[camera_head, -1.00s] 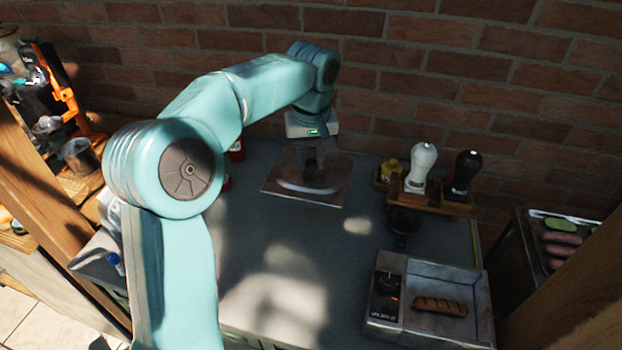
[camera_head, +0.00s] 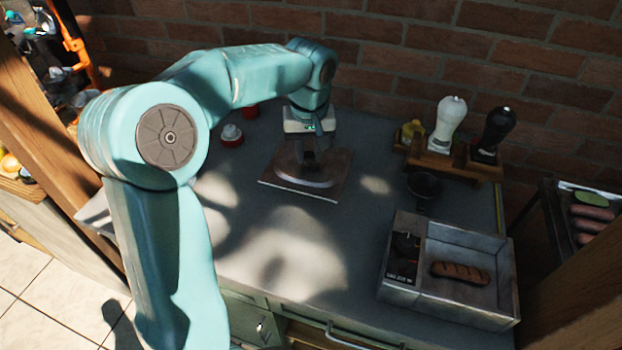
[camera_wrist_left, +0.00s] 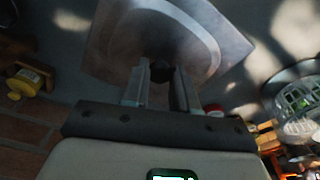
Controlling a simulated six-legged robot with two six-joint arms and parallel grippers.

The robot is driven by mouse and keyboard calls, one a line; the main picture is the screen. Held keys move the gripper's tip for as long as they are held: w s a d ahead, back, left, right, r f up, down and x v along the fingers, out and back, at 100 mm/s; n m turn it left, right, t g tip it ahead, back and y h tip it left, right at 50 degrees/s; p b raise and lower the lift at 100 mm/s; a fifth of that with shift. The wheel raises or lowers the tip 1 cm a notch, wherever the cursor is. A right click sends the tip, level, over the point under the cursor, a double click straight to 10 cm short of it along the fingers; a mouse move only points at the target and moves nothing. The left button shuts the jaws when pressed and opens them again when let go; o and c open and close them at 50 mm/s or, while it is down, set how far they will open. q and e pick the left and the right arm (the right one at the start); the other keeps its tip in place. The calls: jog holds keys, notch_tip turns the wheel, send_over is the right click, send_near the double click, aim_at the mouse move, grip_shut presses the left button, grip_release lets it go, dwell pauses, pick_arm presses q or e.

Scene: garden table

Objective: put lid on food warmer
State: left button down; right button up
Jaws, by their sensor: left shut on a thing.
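My left gripper (camera_head: 309,158) is shut on the lid (camera_head: 330,186), a flat metal plate with a raised curved band. It holds the lid by its middle, near the back of the table. The lid also fills the top of the left wrist view (camera_wrist_left: 212,38), with the gripper's fingers (camera_wrist_left: 162,72) at its knob. I cannot tell whether the lid touches the table. The food warmer (camera_head: 400,288) is an open metal box at the front right, with a dial on its left side. A browned sausage or bread roll (camera_head: 460,272) lies inside. My right gripper is not in view.
A wooden rack (camera_head: 450,163) with white and black mills stands behind the warmer. A small dark bowl (camera_head: 424,185) sits between them. A red and white container (camera_head: 231,135) is left of the lid. The grey table's (camera_head: 270,240) middle is clear.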

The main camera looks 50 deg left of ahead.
aim_at(309, 180)
pick_arm(q)
notch_tip(309, 180, down, 9)
jog(key=shift+r, duration=0.1)
dwell(0.4)
jog(key=c, duration=1.3)
grip_release()
jog(key=shift+f+b, duration=0.2)
jog(key=shift+b, duration=0.1)
jog(key=o, duration=0.4)
